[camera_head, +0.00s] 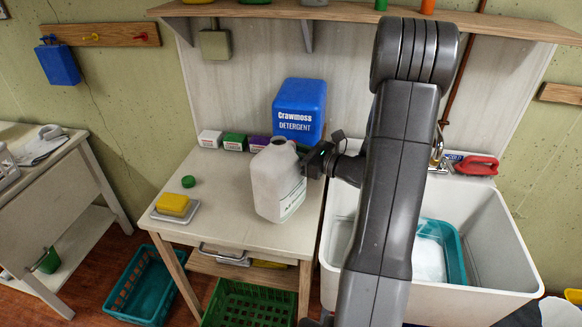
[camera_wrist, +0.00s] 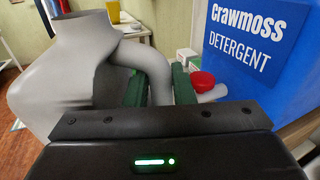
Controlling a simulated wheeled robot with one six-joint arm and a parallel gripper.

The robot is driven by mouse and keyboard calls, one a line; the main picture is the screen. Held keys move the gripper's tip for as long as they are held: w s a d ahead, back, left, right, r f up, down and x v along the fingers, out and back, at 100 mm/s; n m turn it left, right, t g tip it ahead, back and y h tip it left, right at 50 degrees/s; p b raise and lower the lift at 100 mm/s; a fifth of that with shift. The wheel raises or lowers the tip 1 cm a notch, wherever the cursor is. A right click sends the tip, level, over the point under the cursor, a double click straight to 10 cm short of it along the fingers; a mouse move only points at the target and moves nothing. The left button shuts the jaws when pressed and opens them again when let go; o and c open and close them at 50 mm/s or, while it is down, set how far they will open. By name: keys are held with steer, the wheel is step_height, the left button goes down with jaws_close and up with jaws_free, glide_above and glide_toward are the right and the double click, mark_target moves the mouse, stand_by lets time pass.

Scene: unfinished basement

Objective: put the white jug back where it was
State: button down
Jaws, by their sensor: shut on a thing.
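The white jug (camera_head: 278,185) is upright over the right part of the small table (camera_head: 225,228), its open neck uncapped. I cannot tell whether its base touches the tabletop. My gripper (camera_head: 313,160) reaches it from the right and is shut on its handle. In the wrist view the jug (camera_wrist: 60,85) fills the left side, and its handle (camera_wrist: 155,68) runs between the green finger pads of my gripper (camera_wrist: 159,92). A green cap (camera_head: 188,181) lies on the table, left of the jug.
A blue detergent container (camera_head: 299,108) stands close behind the jug. Small white (camera_head: 210,138), green (camera_head: 234,141) and purple (camera_head: 258,143) boxes line the table's back. A yellow sponge (camera_head: 173,204) sits front left. A sink (camera_head: 480,260) adjoins at right; a shelf (camera_head: 330,12) hangs above.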

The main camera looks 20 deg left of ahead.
steer(key=shift+f+p, duration=0.3)
steer(key=shift+f, duration=2)
steer(key=c, duration=1.2)
jaws_free()
steer(key=shift+c, duration=0.2)
steer(key=shift+d, duration=0.35)
steer(key=s+d+b, duration=0.1)
steer(key=d+b, duration=0.1)
steer(key=d, duration=0.9)
steer(key=shift+s+d+r+b, duration=0.2)
steer(key=shift+s+b, duration=0.1)
steer(key=shift+b, duration=0.1)
